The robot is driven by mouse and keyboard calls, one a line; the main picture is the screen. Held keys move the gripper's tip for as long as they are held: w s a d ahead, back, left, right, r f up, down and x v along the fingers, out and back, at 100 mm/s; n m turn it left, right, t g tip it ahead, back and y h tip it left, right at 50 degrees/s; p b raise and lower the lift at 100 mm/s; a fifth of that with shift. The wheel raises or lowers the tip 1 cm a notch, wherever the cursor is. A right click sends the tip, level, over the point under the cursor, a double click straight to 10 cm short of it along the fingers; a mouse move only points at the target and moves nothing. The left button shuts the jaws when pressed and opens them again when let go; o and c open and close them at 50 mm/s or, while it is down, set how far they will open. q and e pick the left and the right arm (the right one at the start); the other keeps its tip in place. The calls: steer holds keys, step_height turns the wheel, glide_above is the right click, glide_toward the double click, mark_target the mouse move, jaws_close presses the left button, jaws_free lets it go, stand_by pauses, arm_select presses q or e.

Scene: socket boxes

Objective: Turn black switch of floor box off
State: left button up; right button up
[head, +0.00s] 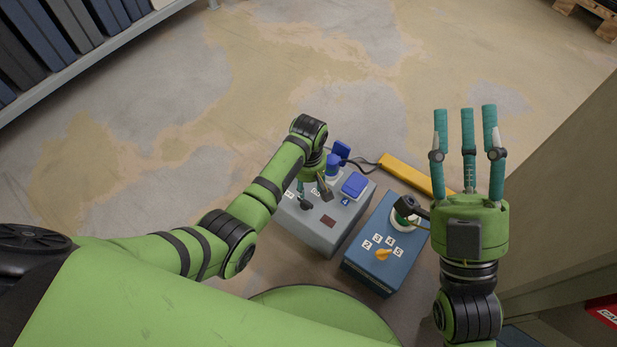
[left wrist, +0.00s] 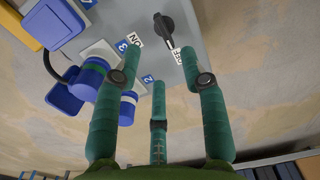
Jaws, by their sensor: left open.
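The floor box (head: 314,231) is a grey box on the floor, partly covered by my left arm in the head view. In the left wrist view its grey face (left wrist: 218,22) carries a black switch (left wrist: 166,28), with an ON label (left wrist: 134,39) and an OFF label (left wrist: 176,57) beside it. The switch handle appears to point between the two labels. My left gripper (left wrist: 160,55) is open and empty, fingers towards the switch and apart from it. In the head view it is over the box (head: 314,188). My right gripper (head: 468,125) is open and empty, fingers up, right of the boxes.
Blue sockets (head: 354,184) stick up from the grey box. A blue box (head: 372,268) with a yellow knob (head: 383,254) stands right of it. A yellow bar (head: 407,173) lies behind. A shelf (head: 60,75) is at top left; open floor lies between.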

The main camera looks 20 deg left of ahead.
arm_select(q)
steer(key=shift+r, duration=1.2)
